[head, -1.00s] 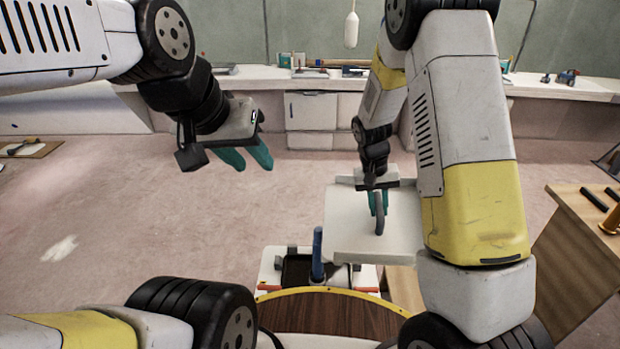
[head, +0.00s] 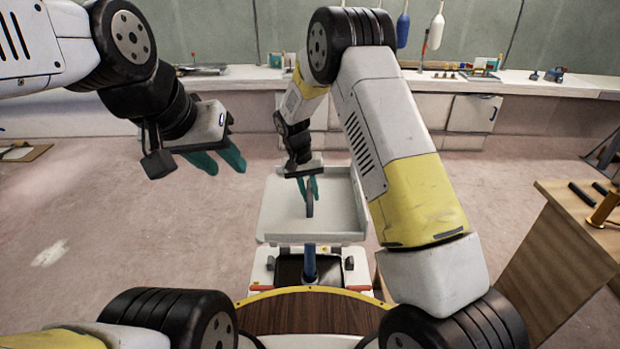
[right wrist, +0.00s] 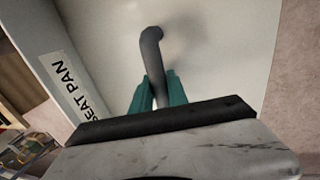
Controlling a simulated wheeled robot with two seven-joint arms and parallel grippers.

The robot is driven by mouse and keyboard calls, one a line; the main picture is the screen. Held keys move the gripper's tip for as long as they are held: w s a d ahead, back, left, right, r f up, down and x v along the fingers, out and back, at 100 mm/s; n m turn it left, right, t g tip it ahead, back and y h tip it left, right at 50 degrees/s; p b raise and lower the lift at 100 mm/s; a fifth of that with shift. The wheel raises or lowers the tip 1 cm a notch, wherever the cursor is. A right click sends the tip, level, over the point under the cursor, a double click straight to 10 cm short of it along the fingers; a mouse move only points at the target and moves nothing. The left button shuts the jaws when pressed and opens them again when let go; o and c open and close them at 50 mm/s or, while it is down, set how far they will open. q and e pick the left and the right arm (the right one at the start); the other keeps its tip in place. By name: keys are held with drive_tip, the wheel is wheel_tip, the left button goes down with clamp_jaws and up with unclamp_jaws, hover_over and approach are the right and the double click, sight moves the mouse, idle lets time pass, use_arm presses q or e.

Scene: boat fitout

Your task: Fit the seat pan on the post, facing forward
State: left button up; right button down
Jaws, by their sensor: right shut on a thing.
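The seat pan (head: 280,217) is a pale, shallow tray with raised edges and a dark handle (head: 309,205) in its middle. My right gripper (head: 308,190) is shut on that handle. The right wrist view shows the handle (right wrist: 151,50) between the teal fingers (right wrist: 157,92) and a SEAT PAN label (right wrist: 75,88) at the left. The blue post (head: 309,265) stands upright in front of the pan's near edge in the head view. The pan's underside is hidden, so I cannot tell its height over the post. My left gripper (head: 222,162) is open and empty at the left.
A wooden deck with yellow trim (head: 300,311) lies nearest me, below the post. A white base with a dark recess (head: 262,272) surrounds the post's foot. A wooden bench (head: 560,235) stands at the right. A long counter (head: 380,82) runs along the back wall.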

drive_tip(key=shift+f, duration=4.15)
drive_tip(key=shift+f, duration=0.3)
drive_tip(key=c, duration=1.2)
unclamp_jaws()
drive_tip(key=shift+a+r, duration=0.25)
drive_tip(key=shift+r, duration=1)
drive_tip(key=shift+a+r, duration=0.25)
drive_tip(key=shift+r, duration=1.05)
drive_tip(key=shift+a+r, duration=0.25)
drive_tip(key=shift+r, duration=1)
drive_tip(key=shift+r, duration=0.1)
